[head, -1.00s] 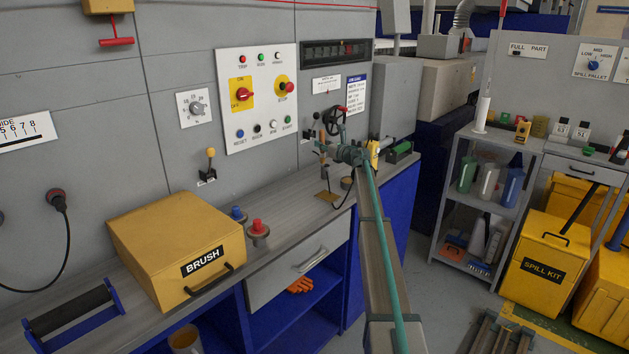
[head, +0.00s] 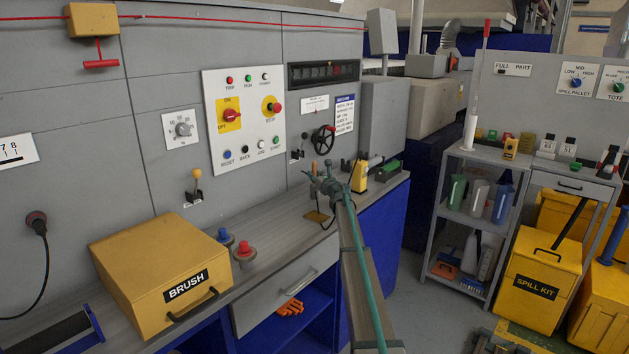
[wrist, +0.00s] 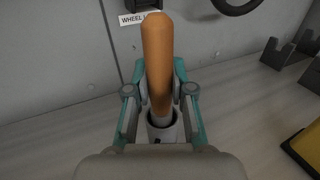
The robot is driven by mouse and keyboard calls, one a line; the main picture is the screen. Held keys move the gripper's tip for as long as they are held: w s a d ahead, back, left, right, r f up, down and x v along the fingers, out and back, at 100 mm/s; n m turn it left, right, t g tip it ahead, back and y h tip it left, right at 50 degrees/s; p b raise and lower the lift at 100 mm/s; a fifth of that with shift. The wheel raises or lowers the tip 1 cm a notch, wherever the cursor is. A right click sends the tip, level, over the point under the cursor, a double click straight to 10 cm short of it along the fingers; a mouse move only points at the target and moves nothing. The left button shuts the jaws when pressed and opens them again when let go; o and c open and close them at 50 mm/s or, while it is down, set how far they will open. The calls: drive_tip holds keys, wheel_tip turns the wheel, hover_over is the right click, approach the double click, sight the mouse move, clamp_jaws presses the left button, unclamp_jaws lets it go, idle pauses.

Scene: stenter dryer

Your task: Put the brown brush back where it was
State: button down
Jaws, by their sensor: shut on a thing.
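The brown brush shows as an orange-brown handle (wrist: 157,65) standing roughly upright between my gripper's fingers in the wrist view. My gripper (wrist: 160,96) is shut on it. A small grey round cup (wrist: 163,132) with a dark opening is at the handle's lower end; I cannot tell whether the brush is inside it or just above it. In the head view my gripper (head: 329,184) is over the far part of the bench, and the handle (head: 314,168) shows just beside it. The brush's lower end is hidden.
A yellow box labelled BRUSH (head: 165,270) and red and blue push buttons (head: 245,250) are on the near bench. A handwheel (head: 322,140) is on the panel behind my gripper. A yellow object (head: 360,176) and a green-topped holder (head: 387,170) stand to the right.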

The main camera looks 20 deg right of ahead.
drive_tip(key=shift+f, duration=0.9)
drive_tip(key=shift+f, duration=0.2)
drive_tip(key=c, duration=1)
unclamp_jaws()
drive_tip(key=shift+r, duration=0.15)
drive_tip(key=shift+s+r, duration=0.1)
drive_tip(key=s, duration=0.4)
drive_tip(key=s+b, duration=0.1)
drive_tip(key=s, duration=0.3)
drive_tip(key=s+d, duration=0.1)
drive_tip(key=s, duration=0.2)
drive_tip(key=shift+s, duration=0.4)
